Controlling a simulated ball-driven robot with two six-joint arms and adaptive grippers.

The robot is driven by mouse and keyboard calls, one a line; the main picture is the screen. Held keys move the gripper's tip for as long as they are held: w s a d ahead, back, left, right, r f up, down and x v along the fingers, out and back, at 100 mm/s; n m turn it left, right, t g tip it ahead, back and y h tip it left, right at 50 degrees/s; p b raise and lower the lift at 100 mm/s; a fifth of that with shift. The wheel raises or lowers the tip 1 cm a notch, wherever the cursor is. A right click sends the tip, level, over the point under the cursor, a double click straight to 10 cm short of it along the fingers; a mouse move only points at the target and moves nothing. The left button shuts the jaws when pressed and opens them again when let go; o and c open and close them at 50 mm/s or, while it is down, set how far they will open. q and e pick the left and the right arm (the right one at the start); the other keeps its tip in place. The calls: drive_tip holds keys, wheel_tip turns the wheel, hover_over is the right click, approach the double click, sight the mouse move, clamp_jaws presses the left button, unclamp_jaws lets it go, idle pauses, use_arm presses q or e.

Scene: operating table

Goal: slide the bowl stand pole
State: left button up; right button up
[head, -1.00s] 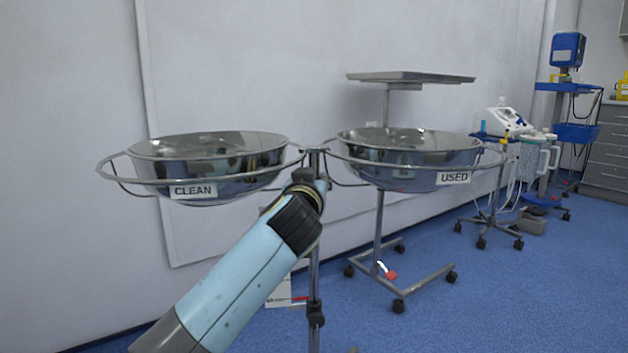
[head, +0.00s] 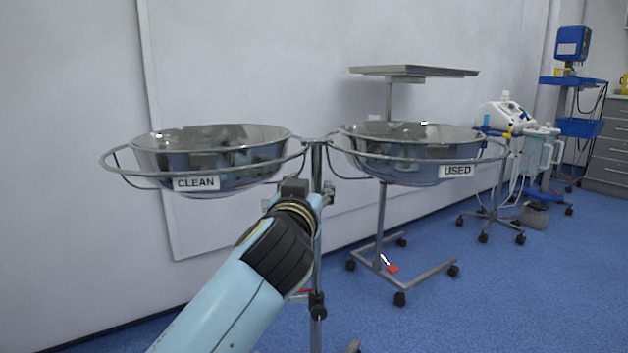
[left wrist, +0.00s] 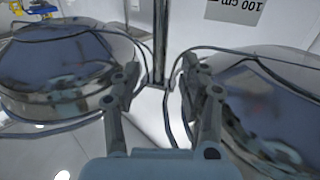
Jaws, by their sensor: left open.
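The bowl stand has an upright metal pole (head: 317,235) with a dark collar low on it. Its two ring frames hold a steel bowl labelled CLEAN (head: 210,150) on the left and a steel bowl labelled USED (head: 410,150) on the right. My left gripper (head: 312,190) is at the pole, just below the bowls, partly hidden by my own wrist. In the left wrist view my left gripper (left wrist: 162,85) is open, with the pole (left wrist: 160,40) lying in line with the gap between its fingers. I cannot tell whether a finger touches it. My right gripper is not in view.
A wheeled tray stand (head: 412,71) stands behind the right bowl. Medical equipment on wheeled stands (head: 510,130) is at the right, near grey drawers (head: 608,150). A white wall (head: 240,60) is close behind the bowls. Blue floor (head: 510,300) is clear at the front right.

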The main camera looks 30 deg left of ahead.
use_arm(q)
drive_tip(key=shift+v, duration=1.75)
drive_tip(key=shift+f, duration=0.1)
